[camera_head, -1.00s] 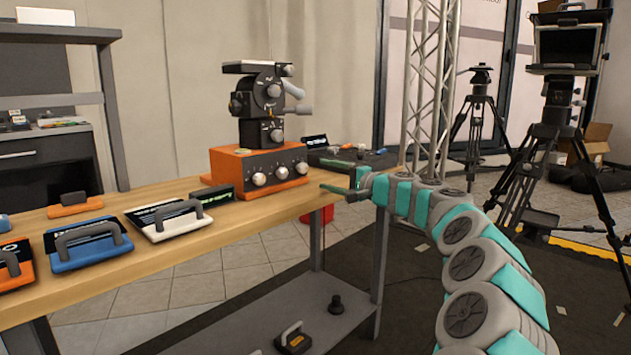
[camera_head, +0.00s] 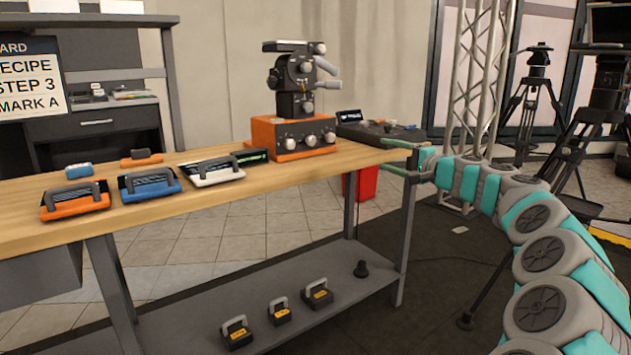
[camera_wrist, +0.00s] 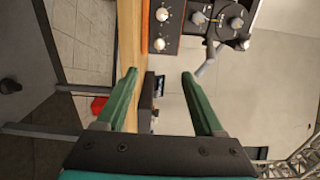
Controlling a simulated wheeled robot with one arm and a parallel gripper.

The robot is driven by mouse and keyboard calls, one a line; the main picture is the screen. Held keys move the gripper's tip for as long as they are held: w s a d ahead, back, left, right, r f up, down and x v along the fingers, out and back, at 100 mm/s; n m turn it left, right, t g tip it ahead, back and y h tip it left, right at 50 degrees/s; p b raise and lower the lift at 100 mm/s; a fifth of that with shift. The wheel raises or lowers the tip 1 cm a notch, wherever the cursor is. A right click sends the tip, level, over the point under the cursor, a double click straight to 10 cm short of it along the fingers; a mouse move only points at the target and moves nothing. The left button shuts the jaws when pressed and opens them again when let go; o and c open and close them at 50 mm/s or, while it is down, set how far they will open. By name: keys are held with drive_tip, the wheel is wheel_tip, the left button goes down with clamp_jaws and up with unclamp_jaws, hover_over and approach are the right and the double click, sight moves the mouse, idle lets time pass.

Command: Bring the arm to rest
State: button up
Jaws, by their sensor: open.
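My gripper (camera_head: 399,157) is at the right end of the wooden table in the head view, at about the height of the tabletop. Its two green fingers (camera_wrist: 158,97) stand apart in the wrist view, with nothing held between them. My arm (camera_head: 520,225) reaches in from the lower right and is bent in a curve. In the wrist view the fingers point toward the table end and the orange box with knobs. I cannot tell whether a finger touches the table edge.
The wooden table (camera_head: 240,195) bears an orange-based camera head (camera_head: 290,136), a black console (camera_head: 378,130) and several handled plates. A lower shelf (camera_head: 185,322) holds three small handled blocks. A red bin (camera_head: 361,183), a truss (camera_head: 478,80) and tripods (camera_head: 537,85) stand behind.

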drive_tip(key=s+a+f+n+g+y, duration=0.15)
drive_tip(key=s+a+n+g, duration=0.6)
drive_tip(key=s+a, duration=1)
drive_tip(key=s+a+f+n+g+h, duration=0.2)
drive_tip(key=s+a+f+g, duration=0.15)
drive_tip(key=s+f, duration=0.4)
drive_tip(key=s+d+f+n+g+h, duration=0.15)
drive_tip(key=s+f, duration=0.25)
drive_tip(key=s, duration=0.4)
drive_tip(key=s+d+f+g+h, duration=0.1)
drive_tip(key=s+f+h, duration=0.15)
drive_tip(key=s, duration=0.55)
drive_tip(key=s+d+f+g+h, duration=0.1)
drive_tip(key=s+d+f+h, duration=0.1)
drive_tip(key=s, duration=0.4)
drive_tip(key=s+d+f+h, duration=0.2)
drive_tip(key=s+d+f, duration=0.3)
drive_tip(key=s+d, duration=0.2)
drive_tip(key=s+d+f+g+h+p, duration=0.1)
drive_tip(key=s+d+f+h, duration=0.1)
drive_tip(key=s+d+f, duration=0.2)
drive_tip(key=s+d, duration=0.1)
drive_tip(key=s, duration=0.2)
drive_tip(key=shift+d+f+g, duration=0.15)
drive_tip(key=shift+f+g, duration=0.05)
drive_tip(key=shift+g, duration=0.15)
